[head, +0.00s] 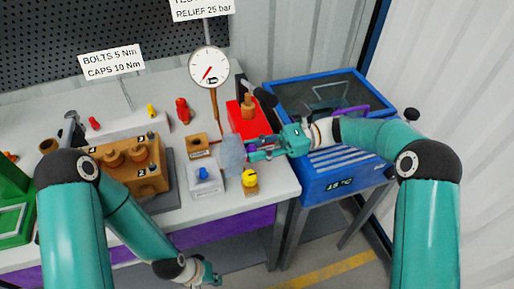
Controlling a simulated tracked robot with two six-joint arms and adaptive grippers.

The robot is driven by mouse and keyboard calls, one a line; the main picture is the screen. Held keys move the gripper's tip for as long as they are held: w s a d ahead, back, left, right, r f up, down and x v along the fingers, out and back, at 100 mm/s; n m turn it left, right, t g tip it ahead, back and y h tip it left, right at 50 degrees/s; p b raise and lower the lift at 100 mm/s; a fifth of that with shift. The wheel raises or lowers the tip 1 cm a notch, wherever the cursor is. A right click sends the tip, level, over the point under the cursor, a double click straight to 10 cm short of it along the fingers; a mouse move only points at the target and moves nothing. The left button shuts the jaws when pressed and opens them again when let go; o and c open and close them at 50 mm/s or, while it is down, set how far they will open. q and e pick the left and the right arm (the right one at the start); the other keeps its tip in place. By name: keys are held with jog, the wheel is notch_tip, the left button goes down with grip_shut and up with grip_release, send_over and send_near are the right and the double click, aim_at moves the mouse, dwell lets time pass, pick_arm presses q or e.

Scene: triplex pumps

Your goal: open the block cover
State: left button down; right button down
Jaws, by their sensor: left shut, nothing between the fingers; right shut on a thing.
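A brass-coloured block (147,180) with rounded caps and number labels sits on a dark base on the left half of the bench. I cannot tell which part of it is the cover. My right gripper (252,149) reaches in from the right over the bench's right part, well apart from the block. It is shut on a pale blue-grey, cloth-like piece (233,157). My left gripper (215,280) is low at the bottom edge, in front of the bench and below its top. It is shut and empty; its fingers show small.
A pressure gauge (208,67) stands behind the bench's middle. A red box (246,113), a small brass cube (197,146), a white block with a blue knob (203,177) and a yellow-topped piece (250,181) crowd the right part.

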jog(key=r+p, duration=0.1)
jog(key=h+p, duration=0.1)
jog(key=p, duration=0.1)
jog(key=shift+a+r, duration=0.25)
jog(key=shift+r, duration=0.15)
jog(key=shift+s+a+t+h+p, duration=0.15)
jog(key=shift+t+h+p, duration=0.25)
jog(key=shift+h+p, duration=0.2)
jog(key=shift+f, duration=0.1)
jog(key=c, duration=0.9)
grip_release()
jog(key=v, duration=1.2)
